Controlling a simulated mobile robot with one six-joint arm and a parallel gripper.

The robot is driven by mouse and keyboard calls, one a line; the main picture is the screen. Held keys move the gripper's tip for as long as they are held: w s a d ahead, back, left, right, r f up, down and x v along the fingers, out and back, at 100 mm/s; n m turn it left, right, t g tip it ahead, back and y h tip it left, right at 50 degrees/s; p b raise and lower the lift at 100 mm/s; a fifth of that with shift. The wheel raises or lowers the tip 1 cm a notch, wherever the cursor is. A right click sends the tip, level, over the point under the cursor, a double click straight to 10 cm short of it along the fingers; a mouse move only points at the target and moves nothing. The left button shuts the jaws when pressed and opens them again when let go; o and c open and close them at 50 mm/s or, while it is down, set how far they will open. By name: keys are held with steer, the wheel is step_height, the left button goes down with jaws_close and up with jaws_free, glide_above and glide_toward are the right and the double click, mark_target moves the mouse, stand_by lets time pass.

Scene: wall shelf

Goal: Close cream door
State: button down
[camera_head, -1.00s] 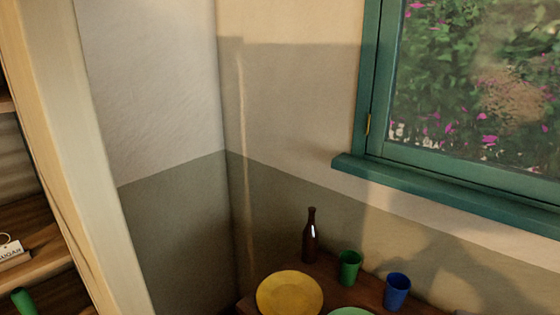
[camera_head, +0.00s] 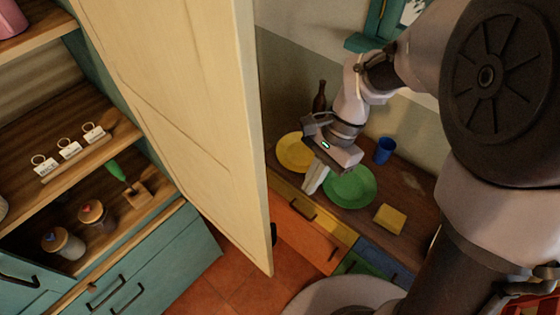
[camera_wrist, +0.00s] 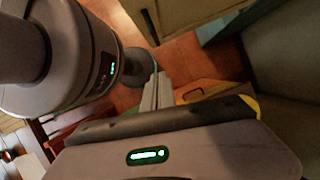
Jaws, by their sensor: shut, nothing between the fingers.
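The cream door (camera_head: 185,95) stands open in the head view, swung out from the teal shelf unit, its free edge toward the right. A dark handle or catch shows low on that edge. My gripper (camera_head: 313,188) is to the right of the door, apart from it, above the side counter near the yellow and green plates. Its fingers are together and hold nothing. In the wrist view the shut fingers (camera_wrist: 157,92) point up the picture, and a cream panel with a dark handle, which may be the door (camera_wrist: 175,15), shows at the top.
The counter (camera_head: 412,185) carries a yellow plate (camera_head: 292,150), a green plate (camera_head: 350,188), a dark bottle (camera_head: 319,97), a blue cup (camera_head: 384,150) and a yellow block (camera_head: 389,219). Shelves with jars (camera_head: 63,243) lie left of the door. Red floor tiles (camera_head: 235,275) are clear below.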

steer(key=s+a+f+b, duration=0.2)
steer(key=s+a+f, duration=0.2)
steer(key=f, duration=0.5)
steer(key=shift+s+a+f, duration=0.2)
steer(key=shift+s+a, duration=0.15)
steer(key=shift+a, duration=0.6)
